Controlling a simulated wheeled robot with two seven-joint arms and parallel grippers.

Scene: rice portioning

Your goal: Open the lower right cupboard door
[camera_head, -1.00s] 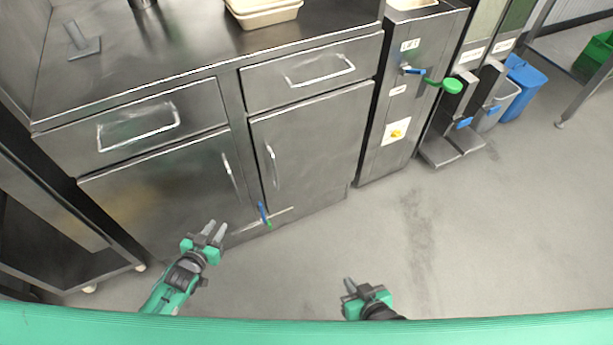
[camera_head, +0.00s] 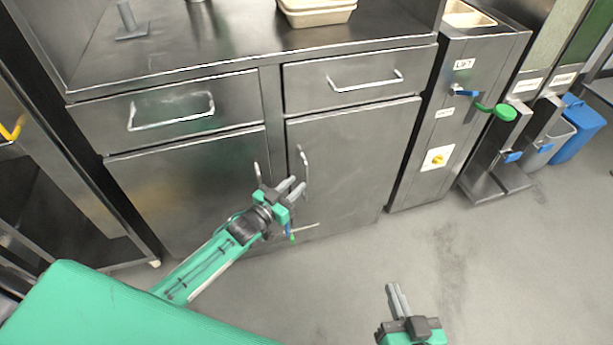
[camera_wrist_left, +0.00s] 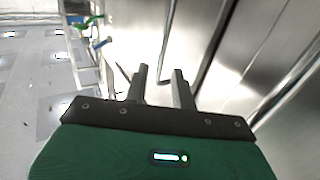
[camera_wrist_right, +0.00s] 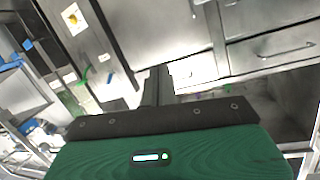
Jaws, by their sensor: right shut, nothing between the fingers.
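The lower right cupboard door (camera_head: 350,165) is a grey metal panel under the right drawer, and it looks closed. Its upright bar handle (camera_head: 305,163) is near the door's left edge. My left gripper (camera_head: 292,186) is in front of the lower part of this handle, with its fingers apart; it also shows open in the left wrist view (camera_wrist_left: 160,85). I cannot tell whether it touches the handle, and nothing shows between its fingers. My right gripper (camera_head: 395,297) is shut and empty, low over the floor; its fingers show together in the right wrist view (camera_wrist_right: 155,85).
The lower left door (camera_head: 185,190) has a handle (camera_head: 257,172) close beside the other one. A metal unit (camera_head: 437,130) stands right of the cupboard. The floor (camera_head: 480,270) at right is clear.

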